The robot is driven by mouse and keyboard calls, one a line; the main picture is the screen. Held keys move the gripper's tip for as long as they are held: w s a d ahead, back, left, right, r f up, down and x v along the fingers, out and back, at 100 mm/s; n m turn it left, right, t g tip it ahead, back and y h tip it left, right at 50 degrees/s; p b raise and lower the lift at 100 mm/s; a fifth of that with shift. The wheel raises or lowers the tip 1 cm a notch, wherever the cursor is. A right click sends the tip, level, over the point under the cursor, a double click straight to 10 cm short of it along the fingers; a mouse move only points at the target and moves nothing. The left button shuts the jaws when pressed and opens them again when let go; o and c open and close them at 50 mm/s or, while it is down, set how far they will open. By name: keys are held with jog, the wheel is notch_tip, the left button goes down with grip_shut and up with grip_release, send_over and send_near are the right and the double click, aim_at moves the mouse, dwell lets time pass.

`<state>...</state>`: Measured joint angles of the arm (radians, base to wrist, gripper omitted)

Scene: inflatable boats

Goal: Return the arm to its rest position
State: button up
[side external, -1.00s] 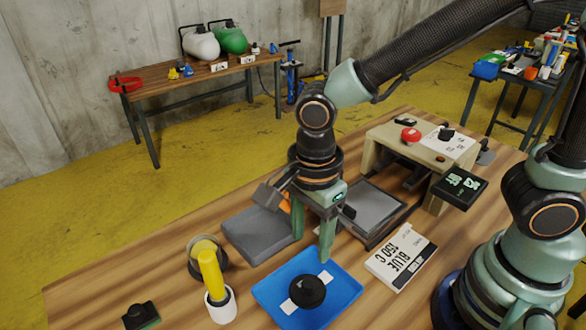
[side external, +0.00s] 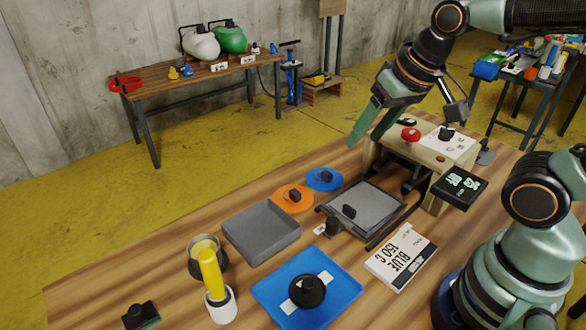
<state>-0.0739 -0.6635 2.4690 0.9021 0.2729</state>
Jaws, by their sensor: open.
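My gripper (side external: 366,131) is at the upper middle of the side external view, raised near the back left corner of the wooden stand. Its two green fingers are apart, with nothing between them. The arm reaches in from the upper right, bent at the wrist, and the fingers point down and left. Below and left of it, an orange disc (side external: 280,196) and a blue disc (side external: 332,185), each with a dark knob, lie on the workbench (side external: 130,268).
The wooden stand (side external: 458,160) carries a red button (side external: 411,134).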

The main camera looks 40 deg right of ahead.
jog(key=shift+s+d+r+n+t, duration=0.15)
jog(key=shift+d+r+n, duration=0.1)
jog(key=shift+d+n, duration=0.3)
jog(key=shift+s+d+r+n+t, duration=0.15)
jog(key=shift+d+r+n, duration=0.1)
jog(key=shift+d+n, duration=0.3)
